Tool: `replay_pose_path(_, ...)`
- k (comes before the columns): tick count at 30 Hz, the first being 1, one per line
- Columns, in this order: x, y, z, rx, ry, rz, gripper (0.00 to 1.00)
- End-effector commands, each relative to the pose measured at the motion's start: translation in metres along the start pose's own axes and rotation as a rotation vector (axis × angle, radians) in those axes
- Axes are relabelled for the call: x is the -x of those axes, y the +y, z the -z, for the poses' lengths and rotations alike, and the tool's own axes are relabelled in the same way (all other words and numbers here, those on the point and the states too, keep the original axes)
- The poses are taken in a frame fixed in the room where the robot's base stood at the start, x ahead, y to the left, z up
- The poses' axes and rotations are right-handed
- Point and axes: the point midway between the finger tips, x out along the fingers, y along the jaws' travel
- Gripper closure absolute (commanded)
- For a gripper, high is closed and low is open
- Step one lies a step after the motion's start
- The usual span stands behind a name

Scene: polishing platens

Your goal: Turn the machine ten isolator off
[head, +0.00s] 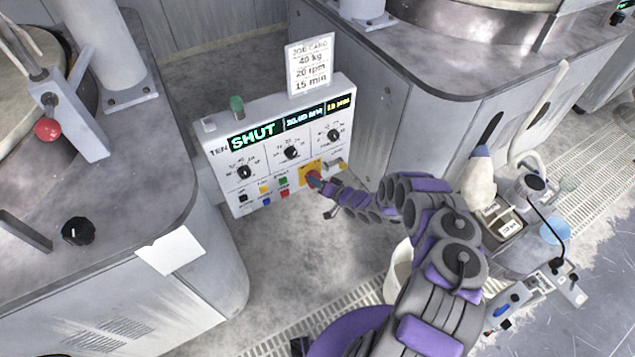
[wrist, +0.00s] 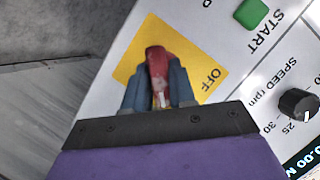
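The machine ten control panel (head: 222,165) stands between two grey machine bodies and its display reads "SHUT". The isolator is a red handle (wrist: 158,62) on a yellow plate (wrist: 130,68); the word "OFF" shows on the plate in the wrist view. In the head view the red handle (head: 313,179) is partly covered by my gripper (head: 316,182). In the wrist view my gripper (wrist: 158,82) has its two blue-grey fingers on either side of the red handle, closed against it. The handle's far end sticks out past the fingertips.
A green START button (wrist: 251,13) and a speed knob (wrist: 297,104) sit near the isolator. A job card (head: 310,66) stands above the panel. A red-knobbed lever (head: 48,130) is on the left machine. A cluttered trolley (head: 510,225) stands at right.

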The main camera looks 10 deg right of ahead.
Motion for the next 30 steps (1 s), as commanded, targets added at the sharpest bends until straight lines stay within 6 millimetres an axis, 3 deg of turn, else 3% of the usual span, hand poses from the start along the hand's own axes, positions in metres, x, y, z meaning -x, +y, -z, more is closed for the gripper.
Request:
replay_pose_path(6,0.0002,0.0015,0.0000,-0.001,0.000,-0.003,1.00)
replay_pose_path(19,0.0005,0.0004,-0.0002,0.055,-0.003,-0.029,1.00)
replay_pose_path(30,0.0006,-0.0027,0.0000,0.316,-0.006,-0.138,1.00)
